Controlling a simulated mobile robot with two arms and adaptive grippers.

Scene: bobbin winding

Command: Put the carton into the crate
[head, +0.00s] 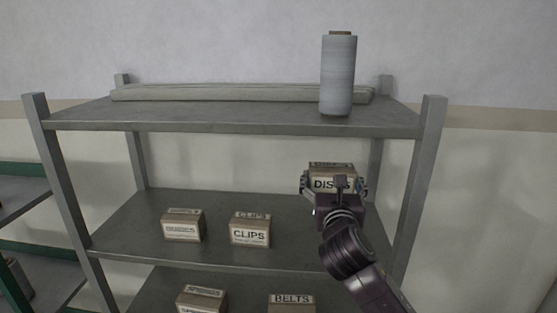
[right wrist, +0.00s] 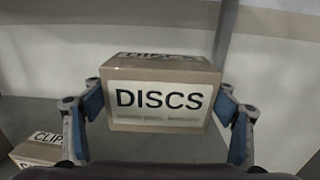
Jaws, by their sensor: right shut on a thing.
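A brown carton with a white DISCS label (head: 333,169) is between the fingers of my right gripper (head: 333,187), at the right end of the middle shelf. The right wrist view shows the carton (right wrist: 160,92) upright, with a blue-padded finger on each side, shut on it. I cannot tell for sure whether its base is clear of the shelf board. My left gripper is not in view. No crate is in view.
A CLIPS carton (head: 250,230) and another carton (head: 183,225) stand on the middle shelf, left of my gripper. A BELTS carton (head: 292,304) is below.

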